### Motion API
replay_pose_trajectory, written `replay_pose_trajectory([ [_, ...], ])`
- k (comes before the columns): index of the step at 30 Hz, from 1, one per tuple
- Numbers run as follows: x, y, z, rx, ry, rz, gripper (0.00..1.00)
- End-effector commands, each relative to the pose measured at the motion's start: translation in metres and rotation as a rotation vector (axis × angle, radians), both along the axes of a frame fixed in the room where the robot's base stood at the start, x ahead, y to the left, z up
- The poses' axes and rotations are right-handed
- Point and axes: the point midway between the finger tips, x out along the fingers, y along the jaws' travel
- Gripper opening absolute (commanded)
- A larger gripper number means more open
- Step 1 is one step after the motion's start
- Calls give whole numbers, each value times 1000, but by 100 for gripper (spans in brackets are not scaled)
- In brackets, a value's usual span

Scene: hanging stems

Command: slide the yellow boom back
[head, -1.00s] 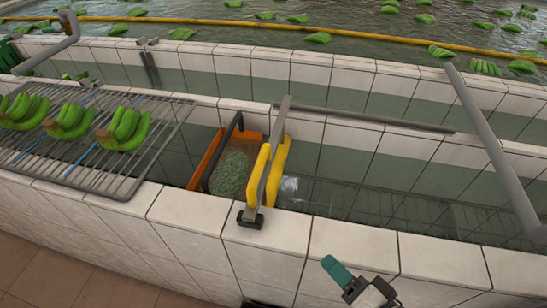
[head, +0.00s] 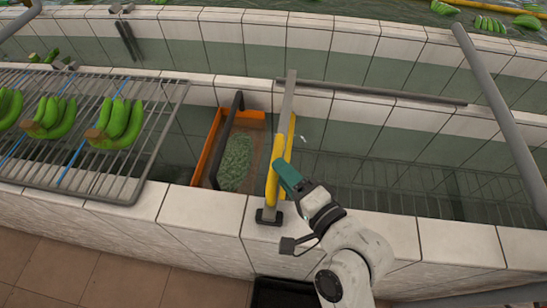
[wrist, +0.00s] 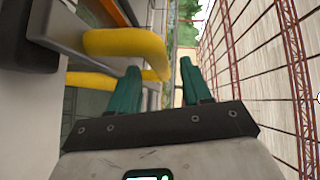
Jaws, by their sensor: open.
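The yellow boom (head: 273,180) shows as two yellow padded lengths along a grey bar (head: 287,103) that spans the trough. The bar has a dark foot on the front tiled wall. In the wrist view the yellow boom (wrist: 125,44) shows as two rounded yellow lengths at the left, the lower one running behind the left finger. My gripper (head: 281,167) has teal fingers and is just right of the boom near its front part. In the wrist view my gripper (wrist: 158,72) is open, with its fingers apart. I cannot tell whether a finger touches the yellow.
An orange tray (head: 204,152) with green mesh-like contents and a dark upright bar sits left of the boom. A wire rack (head: 130,188) with green bananas (head: 121,125) is further left. The tiled front wall (head: 445,240) runs below. A grey pole (head: 492,90) slants at the right.

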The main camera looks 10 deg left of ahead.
Motion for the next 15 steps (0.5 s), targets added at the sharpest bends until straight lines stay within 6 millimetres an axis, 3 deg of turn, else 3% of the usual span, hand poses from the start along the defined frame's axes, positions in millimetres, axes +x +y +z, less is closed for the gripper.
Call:
replay_pose_trajectory([
  [6,23,21,-3,-1,0,1,48],
  [15,31,29,-6,-1,-1,0,48],
])
